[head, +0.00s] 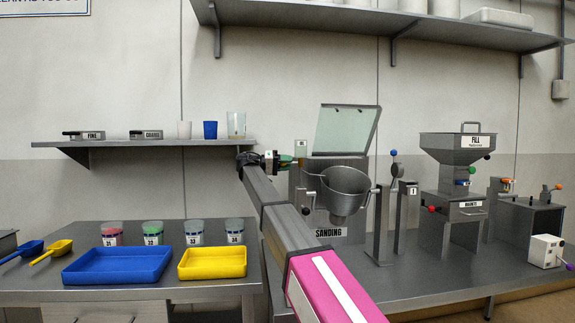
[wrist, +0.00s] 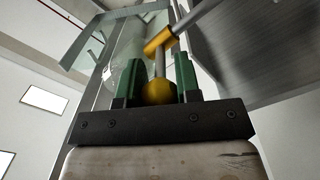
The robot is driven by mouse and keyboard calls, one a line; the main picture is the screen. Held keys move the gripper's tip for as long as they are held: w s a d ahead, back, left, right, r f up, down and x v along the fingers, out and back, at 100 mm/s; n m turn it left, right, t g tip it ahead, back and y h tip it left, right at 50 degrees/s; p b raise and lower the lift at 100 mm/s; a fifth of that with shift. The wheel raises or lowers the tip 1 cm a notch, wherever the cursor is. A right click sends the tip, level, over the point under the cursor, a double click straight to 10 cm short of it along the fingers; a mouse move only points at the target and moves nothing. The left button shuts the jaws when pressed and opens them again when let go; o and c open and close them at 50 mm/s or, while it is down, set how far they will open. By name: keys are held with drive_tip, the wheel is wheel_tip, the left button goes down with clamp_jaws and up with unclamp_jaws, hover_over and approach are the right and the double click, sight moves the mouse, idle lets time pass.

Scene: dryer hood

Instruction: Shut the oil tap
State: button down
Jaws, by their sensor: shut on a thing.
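In the wrist view, the green fingers of my gripper (wrist: 158,84) are shut on a yellow ball knob (wrist: 160,93). A grey rod (wrist: 159,64) runs from the knob to a yellow collar (wrist: 160,41) on a slanted pipe; this appears to be the tap handle. In the head view my gripper hides the knob.
The tilted metal bowl (head: 345,190) is just right of my gripper, with a raised clear lid (head: 346,130) above it. A wall shelf (head: 150,142) with cups ends close to my wrist. Blue (head: 117,266) and yellow (head: 212,263) trays lie on the left table.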

drive_tip(key=shift+w, duration=0.1)
drive_tip(key=c, duration=0.8)
unclamp_jaws()
drive_tip(key=s+a, duration=0.1)
drive_tip(key=a, duration=0.9)
drive_tip(key=shift+a, duration=0.4)
drive_tip(key=shift+s, duration=0.1)
drive_tip(key=shift+s, duration=0.1)
